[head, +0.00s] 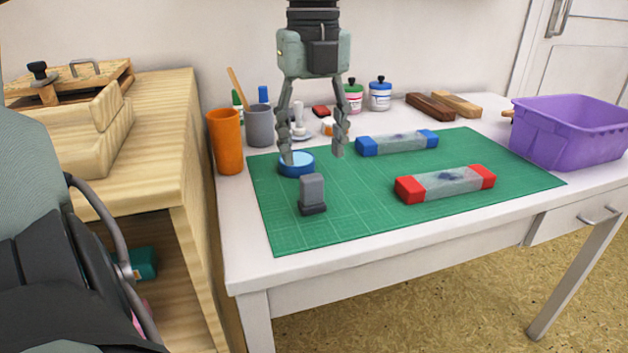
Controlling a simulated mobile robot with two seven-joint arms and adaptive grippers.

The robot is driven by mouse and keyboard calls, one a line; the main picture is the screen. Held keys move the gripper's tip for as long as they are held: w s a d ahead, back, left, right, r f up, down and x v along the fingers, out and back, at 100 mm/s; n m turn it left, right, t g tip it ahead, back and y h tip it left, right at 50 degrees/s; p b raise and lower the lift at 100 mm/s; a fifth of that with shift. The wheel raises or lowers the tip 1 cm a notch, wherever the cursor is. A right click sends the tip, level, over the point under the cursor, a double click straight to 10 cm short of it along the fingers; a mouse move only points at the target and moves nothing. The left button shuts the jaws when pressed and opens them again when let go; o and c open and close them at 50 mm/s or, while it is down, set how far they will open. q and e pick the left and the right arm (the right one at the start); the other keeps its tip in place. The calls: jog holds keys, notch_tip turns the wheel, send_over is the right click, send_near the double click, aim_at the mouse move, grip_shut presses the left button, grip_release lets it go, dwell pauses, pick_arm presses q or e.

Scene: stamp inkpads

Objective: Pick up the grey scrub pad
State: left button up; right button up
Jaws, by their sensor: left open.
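A small upright grey block (312,190) with a darker base stands near the front left of the green mat (350,220). It is the only plain grey block on the mat and looks like the grey scrub pad, though its texture is too small to tell. My left gripper (313,152) points down above the left part of the mat, above and behind the block. Its fingers are apart with nothing between them, and it does not appear to touch the block. My right gripper is not in view.
A round blue tin (296,164) sits behind the block. A blue-ended pad (398,142) and a red-ended pad (445,184) lie to the right. An orange cup (226,141) and grey cup (259,126) stand left; a purple bin (568,135) stands right. The mat's front is clear.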

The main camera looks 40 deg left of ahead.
aim_at(311, 176)
pick_arm(q)
jog(key=shift+f, duration=0.4)
jog(key=f, duration=0.6)
jog(key=shift+a+f, duration=0.25)
jog(key=shift+f, duration=0.15)
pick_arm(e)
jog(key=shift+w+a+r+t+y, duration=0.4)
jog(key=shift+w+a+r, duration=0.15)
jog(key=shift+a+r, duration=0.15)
pick_arm(q)
jog(key=shift+c, duration=0.3)
jog(key=c, duration=1)
jog(key=shift+c, duration=0.2)
jog(key=shift+r, duration=0.15)
